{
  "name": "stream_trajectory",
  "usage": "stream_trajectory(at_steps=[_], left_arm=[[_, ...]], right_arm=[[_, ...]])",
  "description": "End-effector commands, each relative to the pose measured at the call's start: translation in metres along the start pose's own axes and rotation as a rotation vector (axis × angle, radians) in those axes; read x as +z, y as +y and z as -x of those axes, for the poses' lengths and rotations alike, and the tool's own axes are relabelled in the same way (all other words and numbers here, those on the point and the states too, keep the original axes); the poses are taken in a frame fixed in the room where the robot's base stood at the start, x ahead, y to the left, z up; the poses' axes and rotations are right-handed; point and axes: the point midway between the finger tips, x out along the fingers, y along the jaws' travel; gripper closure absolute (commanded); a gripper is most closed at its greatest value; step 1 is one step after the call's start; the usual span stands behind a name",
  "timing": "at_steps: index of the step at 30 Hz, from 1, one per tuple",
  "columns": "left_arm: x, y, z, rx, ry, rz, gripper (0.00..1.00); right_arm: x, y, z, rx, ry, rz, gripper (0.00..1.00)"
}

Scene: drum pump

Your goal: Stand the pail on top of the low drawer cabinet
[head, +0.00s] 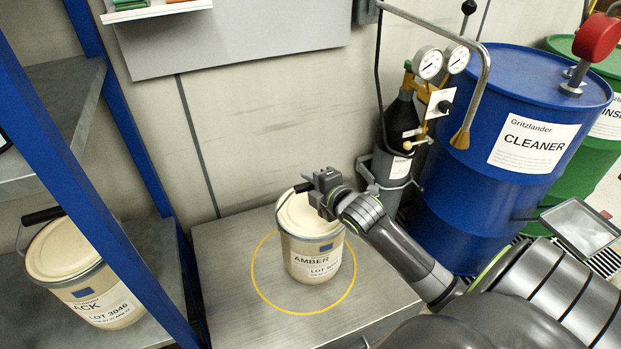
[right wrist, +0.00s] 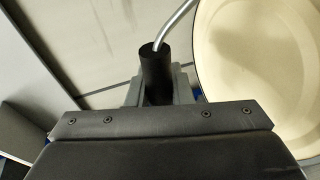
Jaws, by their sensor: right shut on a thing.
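The cream pail (head: 310,250), labelled AMBER, is upright on or just above the grey top of the low drawer cabinet (head: 230,255), within a yellow ring (head: 263,292). I cannot tell whether its base touches the top. My right gripper (head: 318,184) is at the pail's upper edge, shut on the black grip of its wire handle (head: 300,187). In the right wrist view the dark handle grip (right wrist: 156,75) sits in the jaws, with the pail's pale lid (right wrist: 260,70) beside it on the right. My left gripper is not in view.
A second cream pail (head: 85,275) stands on a shelf behind a blue post (head: 75,170) at left. A gas cylinder with gauges (head: 400,125), a blue CLEANER drum (head: 470,180) and a green drum (head: 580,160) stand at right. The wall is close behind the cabinet.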

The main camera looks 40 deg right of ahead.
Motion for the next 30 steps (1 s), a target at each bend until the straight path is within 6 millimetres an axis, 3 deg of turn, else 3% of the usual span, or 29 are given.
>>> stream_trajectory(at_steps=[2,3,8,20,30], left_arm=[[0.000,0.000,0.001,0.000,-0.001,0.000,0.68],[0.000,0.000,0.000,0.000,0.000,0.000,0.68],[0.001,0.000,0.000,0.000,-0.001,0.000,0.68],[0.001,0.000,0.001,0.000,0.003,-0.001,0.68],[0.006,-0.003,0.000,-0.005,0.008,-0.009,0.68]], right_arm=[[-0.002,0.006,0.001,0.015,0.006,0.002,1.00],[0.000,0.000,0.000,-0.001,0.000,0.000,0.78],[0.000,0.000,0.000,-0.001,0.000,0.000,0.59],[0.001,0.000,0.009,-0.002,-0.001,0.001,0.59],[0.001,0.001,0.074,-0.003,-0.001,0.004,0.59]])
